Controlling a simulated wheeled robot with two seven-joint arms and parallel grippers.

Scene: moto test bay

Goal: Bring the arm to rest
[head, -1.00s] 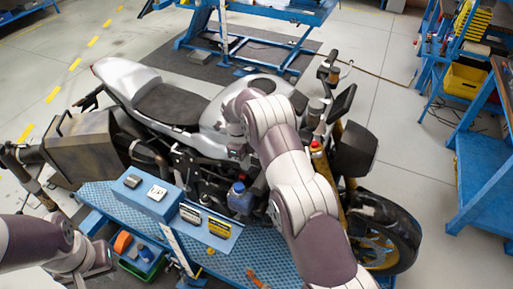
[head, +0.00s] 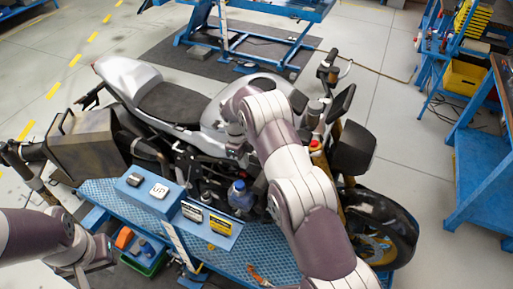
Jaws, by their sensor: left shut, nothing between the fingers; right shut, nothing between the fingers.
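My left arm enters at the lower left of the head view. Its gripper (head: 100,252) is shut and empty, low beside the green bin at the left end of the blue bench. My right arm rises from the bottom, bends over the front of the motorcycle (head: 170,103) and turns down on its near side. Its gripper (head: 236,150) is shut and empty by the motorcycle's flank below the tank. It is small and dark against the engine, and I cannot tell whether it touches the bike.
A blue box with an UP button (head: 159,190) and a blue-capped bottle (head: 240,196) stand on the bench (head: 222,262). The green bin (head: 148,262) holds small parts. A red-capped bottle (head: 316,150) is near the handlebar. Blue shelving (head: 480,185) is at right, with open floor before it.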

